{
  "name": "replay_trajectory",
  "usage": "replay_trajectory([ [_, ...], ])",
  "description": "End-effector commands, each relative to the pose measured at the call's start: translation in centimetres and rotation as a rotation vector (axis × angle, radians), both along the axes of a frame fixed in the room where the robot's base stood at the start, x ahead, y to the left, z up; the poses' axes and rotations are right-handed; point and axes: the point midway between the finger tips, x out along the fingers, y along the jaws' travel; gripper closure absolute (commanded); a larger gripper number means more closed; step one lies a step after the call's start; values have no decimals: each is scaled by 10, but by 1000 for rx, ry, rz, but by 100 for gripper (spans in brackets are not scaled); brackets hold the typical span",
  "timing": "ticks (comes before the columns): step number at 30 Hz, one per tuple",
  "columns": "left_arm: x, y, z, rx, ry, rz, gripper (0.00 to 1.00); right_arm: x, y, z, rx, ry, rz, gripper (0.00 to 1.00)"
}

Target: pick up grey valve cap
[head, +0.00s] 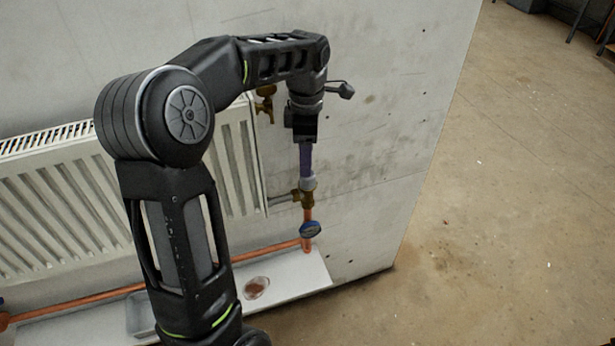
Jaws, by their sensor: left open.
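The grey valve cap (308,184) sits on top of a brass valve (303,198) on the copper pipe at the right end of the radiator. My left gripper (307,174) points straight down over the cap, with its purplish fingers at the cap's upper part. It is open. I cannot tell from this view whether the fingers are around the cap or just above it, or whether they touch it. My right gripper is not in view.
The white radiator (60,190) hangs on the concrete wall behind my arm. A blue round fitting (311,230) is on the pipe below the valve. A white ledge (310,275) below carries a small round dish (256,288) and a grey tray (140,318).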

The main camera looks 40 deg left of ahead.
Motion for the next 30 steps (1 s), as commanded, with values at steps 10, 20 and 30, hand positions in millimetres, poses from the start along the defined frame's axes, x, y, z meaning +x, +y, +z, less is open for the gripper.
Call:
replay_trajectory([
  [10, 0, 0, -5, 1, -1, 0, 40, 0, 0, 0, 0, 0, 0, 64],
  [20, 1, -1, -43, -1, 4, 0, 40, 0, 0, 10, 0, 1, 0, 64],
  [30, 2, -1, -57, 0, -1, 0, 40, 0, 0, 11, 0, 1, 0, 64],
])
